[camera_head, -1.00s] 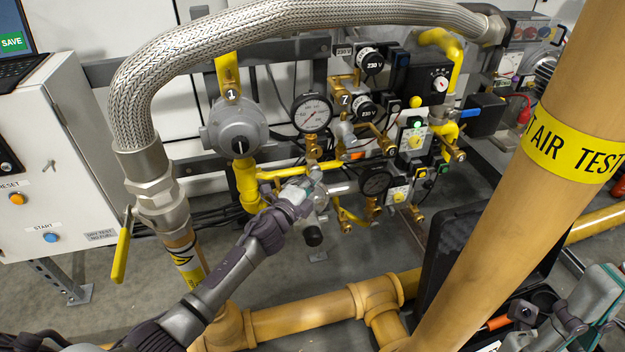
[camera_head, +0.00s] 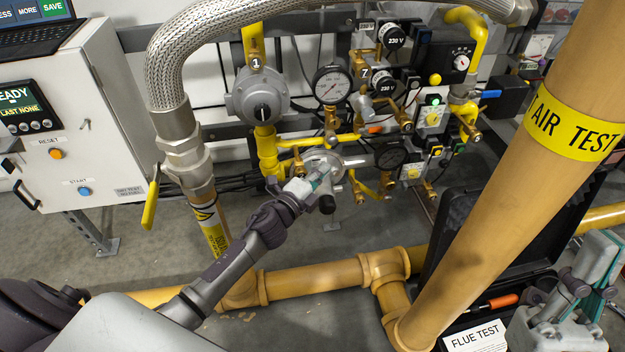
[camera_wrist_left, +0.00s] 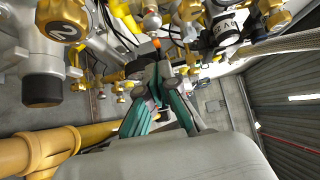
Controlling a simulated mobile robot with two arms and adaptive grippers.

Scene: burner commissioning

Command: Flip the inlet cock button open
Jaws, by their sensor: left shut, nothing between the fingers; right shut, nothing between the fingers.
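No part in view carries a readable inlet cock label, so I cannot tell for certain which one it is. A brass fitting (camera_head: 331,138) stands under the round white-faced gauge (camera_head: 332,85). A yellow lever (camera_head: 150,204) hangs down beside the braided hose's lower joint. My left gripper (camera_head: 324,178) is shut and empty, in front of the pipework below that gauge, just above a black knob (camera_head: 327,204). In the left wrist view my left gripper (camera_wrist_left: 160,72) points in among brass and yellow fittings; contact cannot be told. My right gripper (camera_head: 566,282) is shut at the lower right.
A grey regulator marked 1 (camera_head: 257,96) is left of the gauge. A thick tan pipe (camera_head: 520,170) with a yellow AIR TEST band crosses the right side. An open black case (camera_head: 463,225) stands behind it.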

